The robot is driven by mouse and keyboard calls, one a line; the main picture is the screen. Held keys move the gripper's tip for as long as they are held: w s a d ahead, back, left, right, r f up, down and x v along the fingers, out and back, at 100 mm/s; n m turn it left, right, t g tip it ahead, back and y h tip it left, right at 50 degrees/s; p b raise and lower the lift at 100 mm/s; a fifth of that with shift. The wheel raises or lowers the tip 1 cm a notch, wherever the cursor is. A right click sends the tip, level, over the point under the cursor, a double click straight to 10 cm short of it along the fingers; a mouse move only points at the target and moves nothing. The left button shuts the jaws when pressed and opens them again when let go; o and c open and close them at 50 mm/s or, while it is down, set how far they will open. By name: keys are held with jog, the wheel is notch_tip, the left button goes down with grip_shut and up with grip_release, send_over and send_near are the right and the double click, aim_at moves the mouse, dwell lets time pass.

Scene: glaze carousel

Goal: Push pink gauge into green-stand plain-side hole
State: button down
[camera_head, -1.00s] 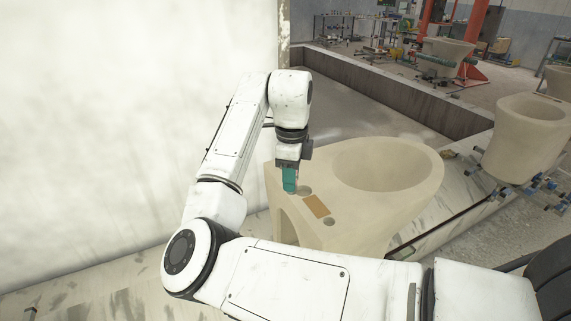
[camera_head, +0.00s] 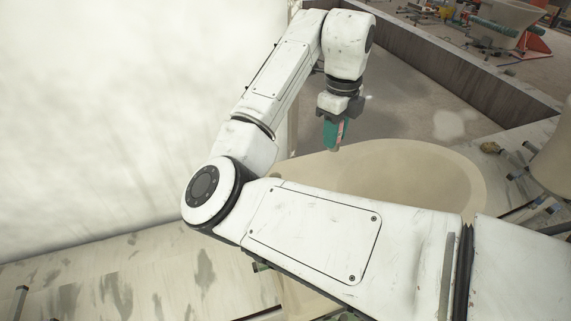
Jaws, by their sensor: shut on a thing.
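My gripper (camera_head: 333,137), with teal fingers, points down in the upper middle of the head view. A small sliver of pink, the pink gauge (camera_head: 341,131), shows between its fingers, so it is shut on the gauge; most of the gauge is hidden. The gripper is over the far left rim of a beige ceramic bowl (camera_head: 400,172), and I cannot tell its height above it. My own arm covers the near part of the bowl piece, and its holes are hidden. A small green fitting (camera_head: 261,267) shows below my arm, perhaps part of the green stand.
A pale wall (camera_head: 120,110) fills the left. A low dark wall (camera_head: 450,65) runs behind the bowl. Another beige ceramic piece (camera_head: 556,160) stands at the right edge, with clamp fittings (camera_head: 525,170) beside it.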

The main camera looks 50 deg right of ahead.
jog(key=w+a+f, duration=0.2)
jog(key=w+f, duration=0.1)
jog(key=w+a+f, duration=0.2)
jog(key=w+f, duration=0.1)
jog(key=w, duration=0.1)
jog(key=w+a+f, duration=0.2)
jog(key=w+f, duration=0.1)
jog(key=w, duration=0.1)
jog(key=shift+w+a+p, duration=0.1)
jog(key=shift+w+p, duration=0.1)
jog(key=shift+p, duration=0.1)
jog(key=shift+w+a+f+p, duration=0.1)
jog(key=shift+w+f+p, duration=0.05)
jog(key=shift+f, duration=0.85)
jog(key=shift+w+a+f+p, duration=0.1)
jog(key=shift+f+p, duration=0.05)
jog(key=shift+f, duration=0.8)
jog(key=c, duration=0.9)
grip_release()
notch_tip(320, 180, up, 12)
jog(key=shift+r, duration=0.1)
